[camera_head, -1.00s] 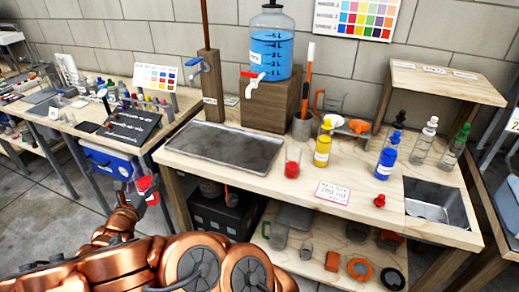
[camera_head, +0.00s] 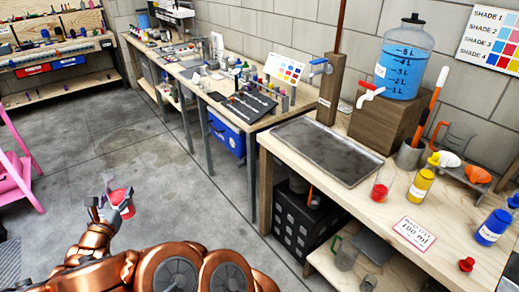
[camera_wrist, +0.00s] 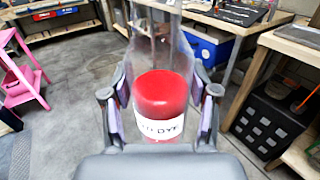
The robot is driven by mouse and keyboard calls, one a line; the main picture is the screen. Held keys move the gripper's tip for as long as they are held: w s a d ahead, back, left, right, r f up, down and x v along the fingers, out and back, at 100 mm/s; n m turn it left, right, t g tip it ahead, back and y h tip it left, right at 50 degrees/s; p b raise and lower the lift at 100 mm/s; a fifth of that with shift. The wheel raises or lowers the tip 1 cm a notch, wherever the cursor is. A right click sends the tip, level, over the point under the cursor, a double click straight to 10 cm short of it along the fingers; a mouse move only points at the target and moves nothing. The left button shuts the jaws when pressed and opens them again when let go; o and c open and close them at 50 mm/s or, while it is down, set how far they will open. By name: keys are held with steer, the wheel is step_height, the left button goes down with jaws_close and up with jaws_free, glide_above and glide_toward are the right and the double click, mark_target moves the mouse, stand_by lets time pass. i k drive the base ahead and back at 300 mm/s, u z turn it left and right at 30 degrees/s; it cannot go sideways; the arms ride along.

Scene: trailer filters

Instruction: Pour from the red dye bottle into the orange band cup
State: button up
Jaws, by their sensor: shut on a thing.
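My gripper (camera_head: 113,208) is shut on the red dye bottle (camera_head: 121,203), holding it above the open floor left of the workbench. In the wrist view the bottle (camera_wrist: 162,95) sits between the two fingers, with red dye in it and a white label partly reading "DYE". Its upper part looks clear. A clear cup with red in its bottom (camera_head: 380,190) stands on the bench near the front edge.
The bench (camera_head: 345,205) holds a metal tray (camera_head: 325,150), a water jug (camera_head: 405,60), a yellow bottle (camera_head: 421,183), a blue bottle (camera_head: 492,228) and a red stopper (camera_head: 466,265). A black crate (camera_head: 300,215) stands underneath. A pink stand (camera_head: 15,170) is at left. The middle floor is clear.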

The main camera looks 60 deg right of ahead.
mark_target(385, 177)
steer(key=u, duration=0.3)
steer(key=k, duration=0.5)
steer(key=z, duration=1.1)
steer(key=i, duration=0.5)
steer(key=z, duration=0.05)
